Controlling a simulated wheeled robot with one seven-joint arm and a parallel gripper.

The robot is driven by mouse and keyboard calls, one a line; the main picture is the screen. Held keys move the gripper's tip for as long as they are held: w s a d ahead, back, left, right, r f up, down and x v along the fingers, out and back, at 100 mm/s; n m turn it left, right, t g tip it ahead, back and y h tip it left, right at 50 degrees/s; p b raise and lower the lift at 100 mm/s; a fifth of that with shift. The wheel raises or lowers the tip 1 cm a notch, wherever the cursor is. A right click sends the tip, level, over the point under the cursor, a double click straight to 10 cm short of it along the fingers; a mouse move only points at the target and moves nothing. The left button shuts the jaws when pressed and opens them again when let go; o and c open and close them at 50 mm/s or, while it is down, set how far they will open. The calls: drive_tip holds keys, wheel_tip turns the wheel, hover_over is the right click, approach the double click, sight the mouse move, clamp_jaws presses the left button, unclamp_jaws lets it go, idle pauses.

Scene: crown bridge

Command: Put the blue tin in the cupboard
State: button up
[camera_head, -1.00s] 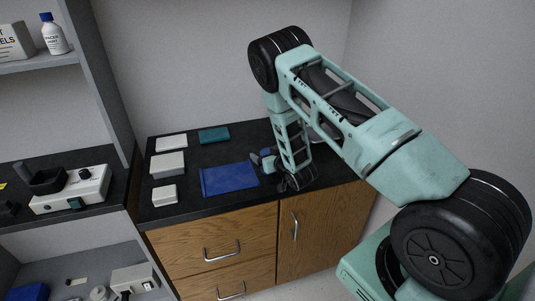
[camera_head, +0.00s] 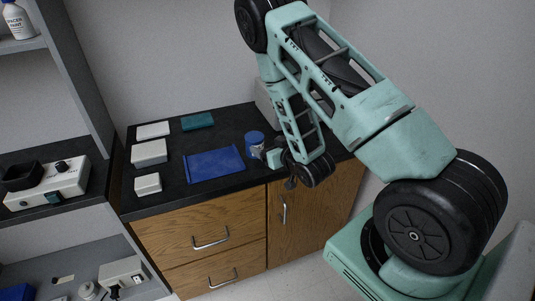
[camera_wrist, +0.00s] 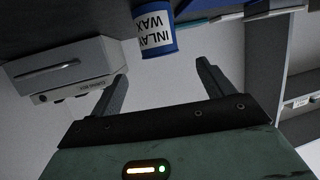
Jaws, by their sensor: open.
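In the wrist view the tin (camera_wrist: 156,28) appears upside down, with a white label reading "INLAY WAX". It is beyond the fingertips of my gripper (camera_wrist: 164,70), roughly centred between them and apart from them. The fingers are spread and nothing is between them. A wooden cupboard door (camera_head: 310,200) with an upright metal handle (camera_head: 284,212) is shut below the worktop's right part. The inside of the cupboard is hidden.
The blue mat (camera_head: 215,165) lies on the worktop. White boxes (camera_head: 149,152) and a teal box (camera_head: 197,122) stand at its left and back. A large pale box (camera_wrist: 68,68) is near the gripper. Drawers (camera_head: 205,232) are left of the door; grey shelving (camera_head: 75,80) is at far left.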

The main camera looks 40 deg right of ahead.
drive_tip(key=s+a+r+n+g+y, duration=0.2)
drive_tip(key=a+r+g, duration=0.2)
drive_tip(key=a, duration=0.7)
drive_tip(key=s+a+r+n+g+y, duration=0.1)
drive_tip(key=s+a+r+g, duration=0.2)
drive_tip(key=a, duration=0.7)
drive_tip(key=s+a+r+n+g, duration=0.2)
drive_tip(key=s+r, duration=0.1)
drive_tip(key=s, duration=0.4)
drive_tip(key=s+a+r+n+g, duration=0.1)
drive_tip(key=s+a+r+g, duration=0.1)
drive_tip(key=s, duration=0.6)
drive_tip(key=s+a+r+n+g+h, duration=0.1)
drive_tip(key=s+a+r+n+g, duration=0.1)
drive_tip(key=s+r, duration=0.3)
drive_tip(key=s+g, duration=0.1)
drive_tip(key=s, duration=0.2)
drive_tip(key=shift+a+n, duration=0.3)
drive_tip(key=shift+a, duration=0.05)
